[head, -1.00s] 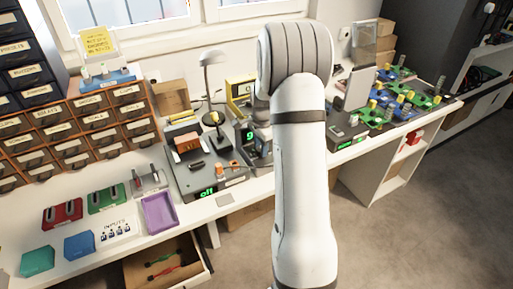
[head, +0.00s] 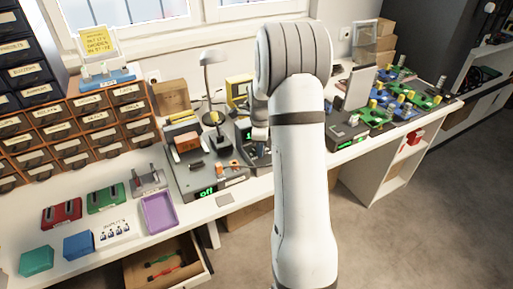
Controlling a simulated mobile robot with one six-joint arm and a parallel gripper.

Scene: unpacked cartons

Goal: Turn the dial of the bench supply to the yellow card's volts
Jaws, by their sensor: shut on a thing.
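The yellow card (head: 97,42) stands in a clear holder on the blue stand at the back left; its writing is too small to read surely. The dark bench supply (head: 245,127) stands right of the lamp, partly behind my arm. Its green display (head: 248,135) shows a leading digit like 1; the rest is hidden. My gripper (head: 260,136) is at the supply's front, partly hidden by my arm. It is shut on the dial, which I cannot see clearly.
A dark unit (head: 208,190) reading "off" sits left of the supply. The desk lamp (head: 212,75) and a yellow-framed box (head: 240,88) stand close by. Green and blue boards (head: 400,100) lie to the right. An open drawer (head: 165,265) juts out below.

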